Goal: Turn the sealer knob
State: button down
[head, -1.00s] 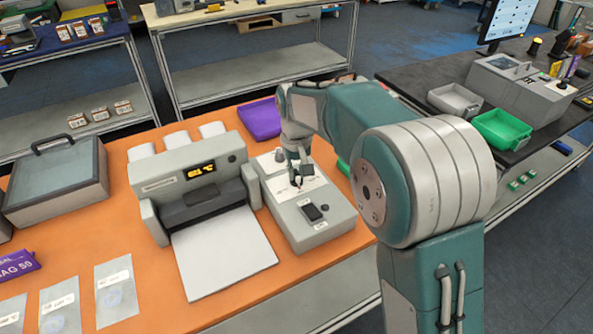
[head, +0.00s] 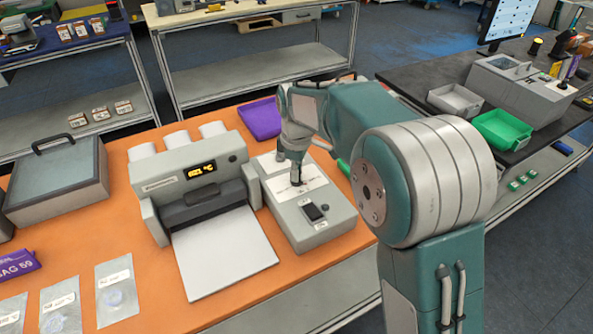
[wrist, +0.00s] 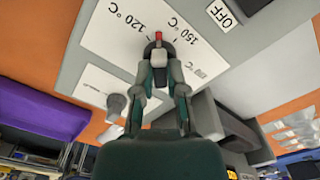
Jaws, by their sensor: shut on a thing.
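The sealer's grey control box (head: 330,236) stands on the orange table, right of the grey sealer body (head: 172,192) with its lit display (head: 200,170). In the wrist view the sealer knob (wrist: 158,42) has a red pointer mark, between the printed 120 °C and 150 °C labels. My gripper (wrist: 160,72) is shut on the knob, with one finger on each side. In the head view my gripper (head: 296,180) reaches down onto the white label plate and hides the knob.
An OFF label (wrist: 226,12) lies near the knob. A black switch (head: 313,212) and a small round button sit at the box's front. A purple tray (head: 260,118) stands behind. A grey lidded box (head: 55,185) and several clear bags lie to the left.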

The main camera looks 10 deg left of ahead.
jog(key=n, duration=0.5)
jog(key=shift+n, duration=0.3)
dwell(0.4)
jog(key=c, duration=0.7)
grip_release()
jog(key=shift+w, duration=0.1)
jog(key=shift+r, duration=0.1)
notch_tip(320, 180, up, 12)
jog(key=shift+a+f, duration=0.1)
jog(key=shift+f, duration=0.1)
